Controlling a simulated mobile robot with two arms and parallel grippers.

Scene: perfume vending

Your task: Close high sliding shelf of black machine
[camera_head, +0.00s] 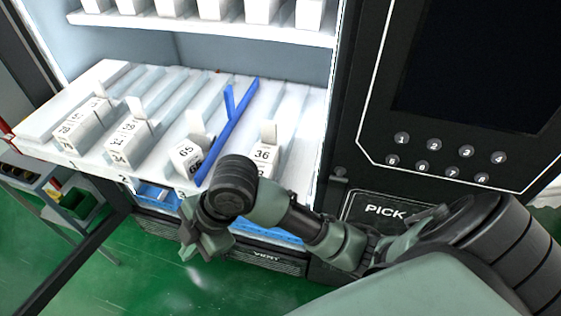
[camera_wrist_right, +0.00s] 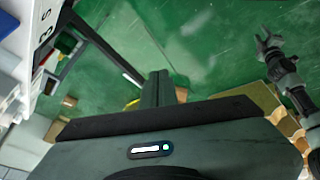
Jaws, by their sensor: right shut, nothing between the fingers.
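The black machine (camera_head: 345,120) stands open. Its white sliding shelf (camera_head: 45,148) is pulled out toward me and carries several numbered boxes and a blue divider (camera_head: 232,130). Another white shelf (camera_head: 200,27) is higher up, inside the cabinet. My right gripper (camera_head: 195,248) is shut and empty, low in front of the pulled-out shelf's front edge. My right arm hides part of that edge. In the right wrist view my right gripper (camera_wrist_right: 157,88) points over the green floor, with the shelf edge (camera_wrist_right: 38,60) at the left. My left gripper (camera_wrist_right: 264,42) shows small at the upper right; its opening is unclear.
A keypad (camera_head: 448,158) and a dark screen (camera_head: 480,65) are on the machine's right panel. The open door frame (camera_head: 75,265) slants across the lower left. A grey rack with bins (camera_head: 75,205) stands beyond it. Green floor is clear below my right gripper.

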